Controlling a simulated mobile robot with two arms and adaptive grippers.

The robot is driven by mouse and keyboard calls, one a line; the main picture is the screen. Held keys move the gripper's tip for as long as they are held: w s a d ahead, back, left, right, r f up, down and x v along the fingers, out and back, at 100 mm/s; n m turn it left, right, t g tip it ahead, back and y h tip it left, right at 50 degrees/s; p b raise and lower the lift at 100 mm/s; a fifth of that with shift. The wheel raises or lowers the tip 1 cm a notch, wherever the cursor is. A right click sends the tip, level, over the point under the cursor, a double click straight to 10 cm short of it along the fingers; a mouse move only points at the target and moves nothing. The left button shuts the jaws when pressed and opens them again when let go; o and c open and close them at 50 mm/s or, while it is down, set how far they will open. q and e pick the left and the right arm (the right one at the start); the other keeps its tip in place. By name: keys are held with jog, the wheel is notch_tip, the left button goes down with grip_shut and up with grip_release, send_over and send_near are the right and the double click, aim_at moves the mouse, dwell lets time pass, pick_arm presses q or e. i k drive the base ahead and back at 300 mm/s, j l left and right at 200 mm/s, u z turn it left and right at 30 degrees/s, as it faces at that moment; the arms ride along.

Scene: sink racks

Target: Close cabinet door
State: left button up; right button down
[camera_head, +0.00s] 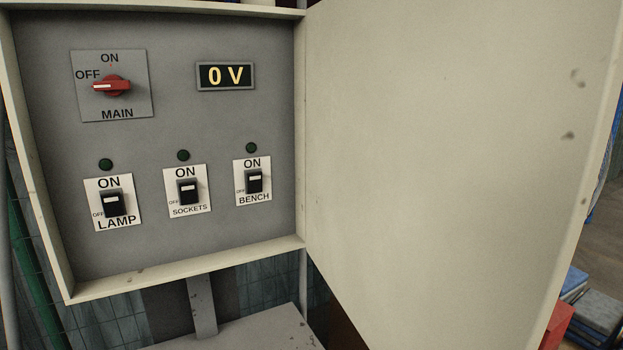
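The cabinet door (440,150) is a cream panel hinged at the cabinet's right edge. It stands wide open and fills the right half of the view. The cabinet (185,272) is a cream box with a grey inner panel (170,120). On the panel are a red MAIN rotary switch (112,86) pointing at OFF, a display (226,76) reading 0 V, and three black switches labelled LAMP (115,204), SOCKETS (189,192) and BENCH (255,182). The small round lamps above them are dark green. Neither of my grippers is in view.
A grey surface (245,330) lies below the cabinet, with a grey upright (202,306) behind it. A red box (558,325) and blue-grey stacked items (597,313) stand at the lower right, beyond the door. Nothing stands in front of the cabinet opening.

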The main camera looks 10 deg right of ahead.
aim_at(456, 149)
jog(key=l+u, duration=0.25)
jog(key=l, duration=0.55)
jog(key=l+u, duration=0.25)
jog(key=l, duration=0.55)
